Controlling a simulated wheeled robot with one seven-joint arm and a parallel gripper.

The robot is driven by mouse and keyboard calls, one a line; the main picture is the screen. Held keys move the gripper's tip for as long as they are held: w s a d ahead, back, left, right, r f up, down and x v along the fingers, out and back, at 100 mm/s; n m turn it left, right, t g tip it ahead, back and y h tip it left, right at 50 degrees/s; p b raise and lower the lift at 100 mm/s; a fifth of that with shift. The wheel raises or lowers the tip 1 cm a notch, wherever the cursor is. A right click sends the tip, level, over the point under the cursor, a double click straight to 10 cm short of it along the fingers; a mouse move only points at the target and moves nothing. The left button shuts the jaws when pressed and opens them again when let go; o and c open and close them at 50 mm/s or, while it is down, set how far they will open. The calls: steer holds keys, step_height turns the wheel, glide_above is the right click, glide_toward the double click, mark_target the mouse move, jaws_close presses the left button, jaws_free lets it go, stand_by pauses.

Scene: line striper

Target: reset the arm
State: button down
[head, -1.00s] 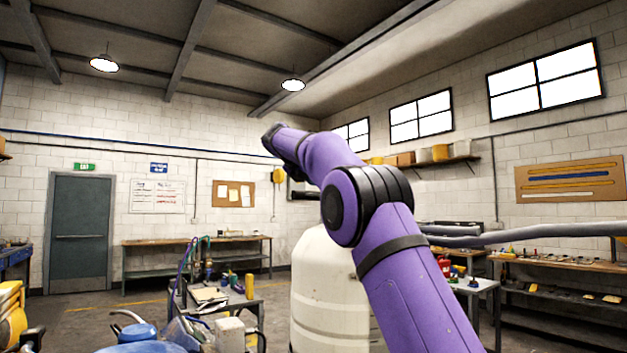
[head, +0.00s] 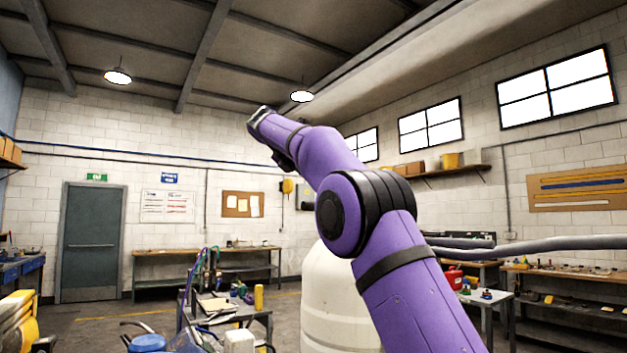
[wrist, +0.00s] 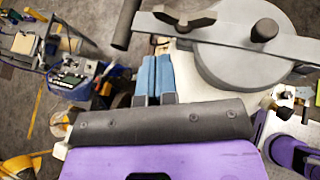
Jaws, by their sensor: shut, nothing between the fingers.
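My purple arm (head: 340,205) is raised across the middle of the head view. It bends at a black joint, and its far end points up and left, clear of the furniture. My gripper (wrist: 153,70) shows in the wrist view as two blue fingers side by side, shut with nothing between them. In the head view, the fingers cannot be made out at the arm's dark far end.
A cream tank (head: 335,300) stands close behind my arm. A grey round lid with a bar (wrist: 245,62) fills the wrist view's upper right. A cluttered table (head: 225,310) is at lower left; a workbench (head: 570,275) is at right. Air around the arm's end looks free.

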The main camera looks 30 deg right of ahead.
steer(key=shift+s+a+r, duration=0.15)
steer(key=shift+a+r, duration=0.1)
steer(key=shift+a, duration=0.15)
steer(key=s+f+m+y, duration=0.3)
steer(key=s+f+m, duration=0.25)
steer(key=s, duration=0.55)
steer(key=s+f+m+y, duration=0.45)
steer(key=s+f, duration=0.25)
steer(key=s, duration=0.4)
steer(key=s+a+f+m+y, duration=0.1)
steer(key=s+f+m, duration=0.3)
steer(key=s+f, duration=0.4)
steer(key=s+a+f+m+y, duration=0.1)
steer(key=s+a+f+m, duration=0.3)
steer(key=s+f, duration=0.4)
steer(key=s+a+f+m+y, duration=0.1)
steer(key=s+a+f+m, duration=0.1)
steer(key=s+f+m, duration=0.2)
steer(key=s+f, duration=0.3)
steer(key=s, duration=0.1)
steer(key=shift+a+f+m, duration=0.3)
steer(key=shift+f+m, duration=0.1)
steer(key=shift+y, duration=0.25)
